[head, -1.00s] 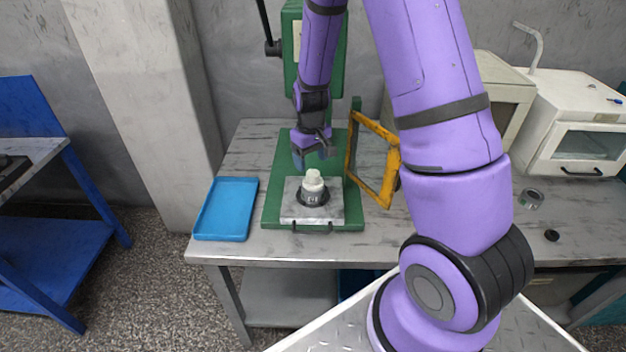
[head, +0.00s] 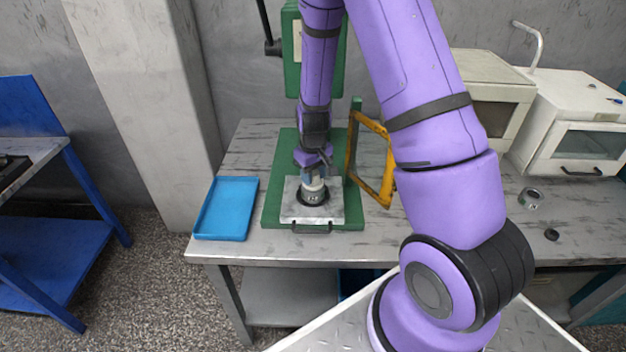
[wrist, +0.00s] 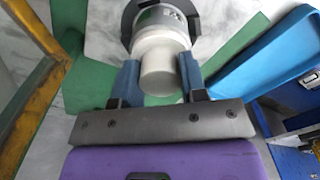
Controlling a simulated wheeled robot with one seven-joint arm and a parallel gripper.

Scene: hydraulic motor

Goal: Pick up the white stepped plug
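The white stepped plug (wrist: 159,62) sits upright in a dark metal collar on the press plate. In the wrist view its narrow top step points toward my gripper, and its wider step is behind. In the head view the plug (head: 313,183) is mostly hidden by my gripper. My gripper (wrist: 160,75) has come down over the plug, with one blue finger on each side of the narrow step. The fingers look apart and open around it; firm contact is not visible.
A light grey plate (head: 291,213) with a front handle lies on the green press base (head: 272,205). A blue tray (head: 226,209) is to the left. A yellow frame (head: 352,158) stands close to the right of my gripper. Tape (head: 531,198) lies farther right.

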